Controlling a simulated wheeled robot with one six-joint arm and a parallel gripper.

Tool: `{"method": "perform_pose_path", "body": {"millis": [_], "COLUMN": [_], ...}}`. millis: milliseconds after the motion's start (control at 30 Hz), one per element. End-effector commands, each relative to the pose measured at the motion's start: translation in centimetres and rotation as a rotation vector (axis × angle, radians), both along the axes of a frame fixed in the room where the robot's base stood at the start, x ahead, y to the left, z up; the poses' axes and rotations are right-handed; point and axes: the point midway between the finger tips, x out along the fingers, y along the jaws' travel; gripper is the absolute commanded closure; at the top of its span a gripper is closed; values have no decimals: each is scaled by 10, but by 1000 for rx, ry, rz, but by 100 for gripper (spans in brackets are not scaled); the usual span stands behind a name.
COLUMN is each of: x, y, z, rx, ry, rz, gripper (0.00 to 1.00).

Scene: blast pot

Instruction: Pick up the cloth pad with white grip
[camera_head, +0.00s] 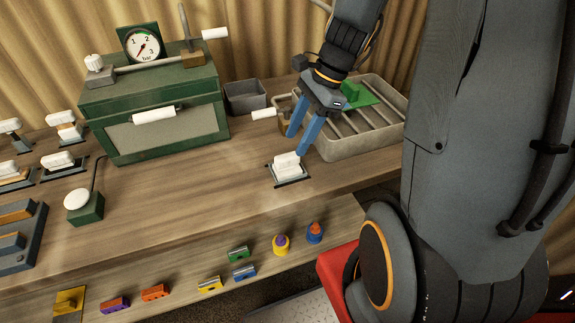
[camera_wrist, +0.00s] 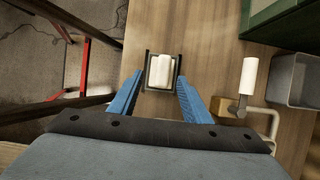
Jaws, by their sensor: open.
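A pad with a blocky white grip (camera_head: 286,164) sits in a small dark-edged holder (camera_head: 291,183) near the front edge of the wooden bench. In the wrist view the white grip (camera_wrist: 160,70) lies straight ahead, centred between the two blue fingers. My gripper (camera_head: 297,144) is open and empty, pointing down, with its fingertips just above and behind the white grip in the head view. In the wrist view my gripper (camera_wrist: 160,86) has one finger on each side of the holder. The pad's underside is hidden.
A green cabinet with gauge (camera_head: 150,110) stands at the back left. A grey bin (camera_head: 245,97) and a ribbed beige tray (camera_head: 365,142) holding a green piece (camera_head: 357,96) stand nearby. Other white-gripped tools (camera_head: 62,163) lie left. Coloured blocks (camera_head: 155,292) line a lower shelf.

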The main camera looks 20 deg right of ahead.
Motion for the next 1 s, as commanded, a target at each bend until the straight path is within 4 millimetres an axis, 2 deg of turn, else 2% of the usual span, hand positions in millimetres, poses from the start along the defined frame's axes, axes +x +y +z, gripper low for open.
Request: {"method": "perform_pose_path", "body": {"millis": [700,1000], "x": [7,7], "y": [27,27], "z": [-65,-68], "rx": [-2,-3], "ry": [2,0], "rz": [6,5], "gripper": [56,56]}}
